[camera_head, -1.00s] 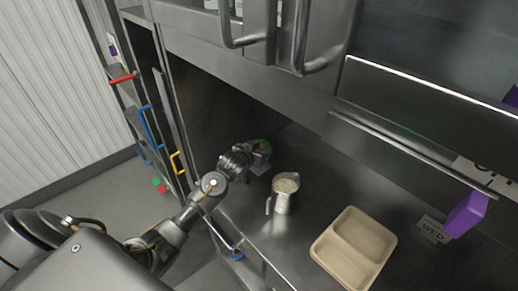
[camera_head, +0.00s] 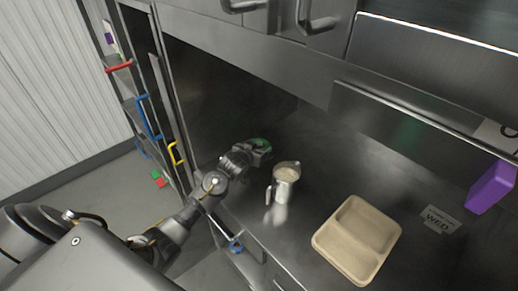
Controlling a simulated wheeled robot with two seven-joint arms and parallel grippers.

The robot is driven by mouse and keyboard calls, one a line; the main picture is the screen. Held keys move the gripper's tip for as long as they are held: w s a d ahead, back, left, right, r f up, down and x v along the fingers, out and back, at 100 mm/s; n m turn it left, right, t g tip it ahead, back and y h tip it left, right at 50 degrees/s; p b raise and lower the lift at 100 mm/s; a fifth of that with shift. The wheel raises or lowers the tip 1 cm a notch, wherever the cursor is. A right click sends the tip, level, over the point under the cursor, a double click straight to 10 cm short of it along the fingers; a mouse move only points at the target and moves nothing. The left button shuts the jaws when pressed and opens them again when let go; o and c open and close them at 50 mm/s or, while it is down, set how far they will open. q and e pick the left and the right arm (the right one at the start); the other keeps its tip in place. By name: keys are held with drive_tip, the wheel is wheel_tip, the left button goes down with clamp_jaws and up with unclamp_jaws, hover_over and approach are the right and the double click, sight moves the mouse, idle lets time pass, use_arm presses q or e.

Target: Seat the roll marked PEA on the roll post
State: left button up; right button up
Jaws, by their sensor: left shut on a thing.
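My left gripper (camera_head: 254,151) reaches over the back left of the steel counter and is shut on a small green roll (camera_head: 261,143). The gripper's own body covers part of the roll, and no marking on it can be read. I cannot tell whether the roll touches the counter or a post. No roll post can be made out. My right gripper does not show.
A metal jug (camera_head: 283,184) of pale grains stands right of my left gripper. A beige divided tray (camera_head: 318,240) lies front right, beside a WED label (camera_head: 437,222). A purple block (camera_head: 491,187) is at the right edge. Cabinets with handles overhang the counter's back.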

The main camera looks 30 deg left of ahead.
use_arm(q)
drive_tip(key=o, duration=1.1)
drive_tip(key=shift+s, duration=0.25)
drive_tip(key=b+v, duration=0.2)
drive_tip(key=v, duration=0.8)
drive_tip(key=shift+s+r, duration=0.15)
drive_tip(key=shift+d, duration=0.15)
